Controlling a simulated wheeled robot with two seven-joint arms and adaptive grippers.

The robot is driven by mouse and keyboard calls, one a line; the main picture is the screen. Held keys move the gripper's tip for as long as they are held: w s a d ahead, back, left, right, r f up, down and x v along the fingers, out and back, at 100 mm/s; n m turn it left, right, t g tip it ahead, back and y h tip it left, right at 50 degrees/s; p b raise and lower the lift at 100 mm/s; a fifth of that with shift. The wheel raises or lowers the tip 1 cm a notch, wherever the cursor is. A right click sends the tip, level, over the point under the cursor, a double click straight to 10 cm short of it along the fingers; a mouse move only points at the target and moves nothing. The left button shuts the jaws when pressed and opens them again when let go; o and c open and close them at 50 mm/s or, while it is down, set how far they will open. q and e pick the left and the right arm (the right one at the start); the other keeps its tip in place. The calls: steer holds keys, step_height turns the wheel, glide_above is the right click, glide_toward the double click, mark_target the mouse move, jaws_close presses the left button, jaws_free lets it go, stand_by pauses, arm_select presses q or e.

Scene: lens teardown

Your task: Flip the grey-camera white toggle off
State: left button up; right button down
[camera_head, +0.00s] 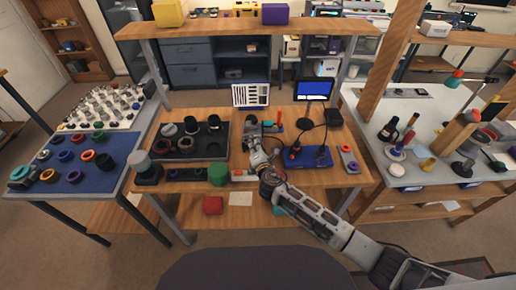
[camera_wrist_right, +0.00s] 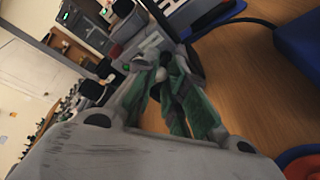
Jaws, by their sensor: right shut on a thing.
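The grey camera (camera_head: 251,121) stands near the middle of the wooden workbench, just beyond my right gripper. My right gripper (camera_head: 253,141) reaches up to its near side. In the right wrist view the grey camera body (camera_wrist_right: 150,46) is right in front of the green-padded fingers of my right gripper (camera_wrist_right: 166,72). The fingers are shut on a small pale piece, which looks like the white toggle (camera_wrist_right: 161,74). It is mostly hidden by the fingers, so I cannot tell which way it is flipped. My left gripper is not in view.
A dark tray (camera_head: 215,151) with lens parts lies left of my right gripper. A green cylinder (camera_head: 218,181) stands at the front edge. A small screen (camera_head: 313,90) stands behind.

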steer(key=shift+a+f+m+h, duration=0.2)
steer(key=shift+m+h, duration=0.1)
steer(key=shift+h, duration=0.2)
steer(key=c, duration=1.4)
jaws_free()
steer(key=shift+r, duration=0.1)
steer(key=shift+s, duration=0.15)
steer(key=shift+v, duration=5.9)
steer(key=shift+d, duration=0.15)
